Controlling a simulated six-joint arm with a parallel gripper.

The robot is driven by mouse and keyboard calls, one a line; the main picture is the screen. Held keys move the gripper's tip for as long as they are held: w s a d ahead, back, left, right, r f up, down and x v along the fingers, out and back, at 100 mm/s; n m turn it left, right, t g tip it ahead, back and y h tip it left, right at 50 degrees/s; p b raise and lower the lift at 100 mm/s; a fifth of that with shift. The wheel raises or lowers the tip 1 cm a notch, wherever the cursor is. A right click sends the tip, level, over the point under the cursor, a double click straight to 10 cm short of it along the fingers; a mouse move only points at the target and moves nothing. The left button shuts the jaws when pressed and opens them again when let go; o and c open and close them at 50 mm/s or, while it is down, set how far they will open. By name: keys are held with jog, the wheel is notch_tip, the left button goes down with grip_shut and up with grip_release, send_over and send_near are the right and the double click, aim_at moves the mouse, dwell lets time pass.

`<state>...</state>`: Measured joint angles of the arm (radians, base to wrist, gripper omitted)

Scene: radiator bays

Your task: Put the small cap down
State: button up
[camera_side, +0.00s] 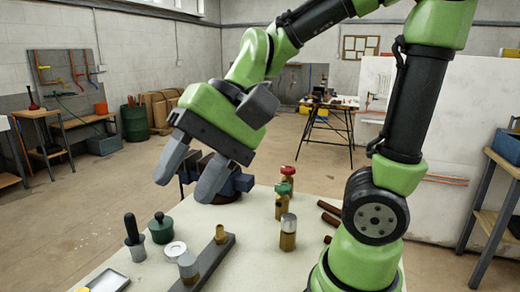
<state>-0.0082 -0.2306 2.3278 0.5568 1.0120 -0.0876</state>
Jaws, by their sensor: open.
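My gripper (187,182) is open above the back left of the pale table, its two grey fingers apart and pointing down to the left. Nothing shows between the fingers. I cannot tell for sure which part is the small cap. A brass fitting with a silver-grey top (288,222) stands upright near the table's middle. Another grey-topped cylinder (188,266) stands at the front, beside a dark bar (214,262) with a brass piece (220,234) upright on it. A pale round disc (175,250) lies just left of that cylinder.
A black-handled tool (133,234), green knobbed pot (161,228) and shallow tray (109,281) occupy the left. Bare tabletop lies below the gripper.

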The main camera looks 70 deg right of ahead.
jog(key=s+d+r+n+t+h, duration=0.1)
jog(key=s+d+n+t+h, duration=0.2)
jog(key=s+d+h, duration=0.2)
jog(key=shift+s+d+r+n, duration=0.15)
jog(key=shift+s+d+n, duration=0.25)
jog(key=shift+d, duration=0.5)
